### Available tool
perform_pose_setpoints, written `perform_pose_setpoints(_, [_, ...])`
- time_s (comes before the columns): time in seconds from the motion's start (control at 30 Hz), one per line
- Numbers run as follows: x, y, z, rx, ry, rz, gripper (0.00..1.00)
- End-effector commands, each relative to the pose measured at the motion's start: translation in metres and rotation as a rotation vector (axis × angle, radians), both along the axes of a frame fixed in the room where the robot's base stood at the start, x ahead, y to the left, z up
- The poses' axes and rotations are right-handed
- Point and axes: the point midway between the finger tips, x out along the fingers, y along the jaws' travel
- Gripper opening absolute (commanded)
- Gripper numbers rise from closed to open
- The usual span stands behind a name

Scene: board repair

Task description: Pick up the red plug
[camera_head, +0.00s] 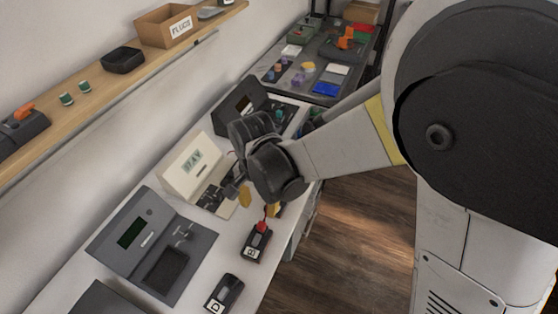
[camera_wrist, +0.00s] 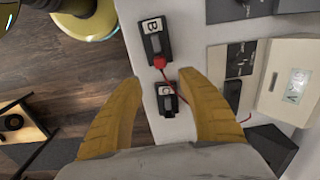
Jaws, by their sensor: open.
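The red plug (camera_head: 262,226) sits at one end of a black module labelled B (camera_head: 254,250) on the white bench. In the wrist view the red plug (camera_wrist: 160,62) is at the module's end, with a red cable running off to the right. My gripper (camera_head: 259,203) is open and empty above the bench, just beyond the plug in the head view. In the wrist view my gripper's yellow fingers (camera_wrist: 160,80) are spread apart. The plug lies slightly ahead of the gap between their tips.
A cream device (camera_head: 190,165) and a dark grey hinged device (camera_head: 150,245) stand along the wall side. Another black module (camera_head: 224,293) lies nearer the front. A shelf (camera_head: 105,95) runs along the wall. A far table (camera_head: 350,60) holds several small objects. The wooden floor (camera_head: 350,260) is clear.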

Motion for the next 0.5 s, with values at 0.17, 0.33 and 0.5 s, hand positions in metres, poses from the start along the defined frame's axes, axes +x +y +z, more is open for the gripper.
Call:
perform_pose_setpoints(0.17, [-0.002,0.006,-0.025,-0.008,0.012,-0.011,0.47])
perform_pose_setpoints(0.33, [-0.002,0.005,-0.053,-0.007,0.011,-0.01,0.47])
perform_pose_setpoints(0.5, [-0.002,0.005,-0.065,-0.007,0.01,-0.01,0.47])
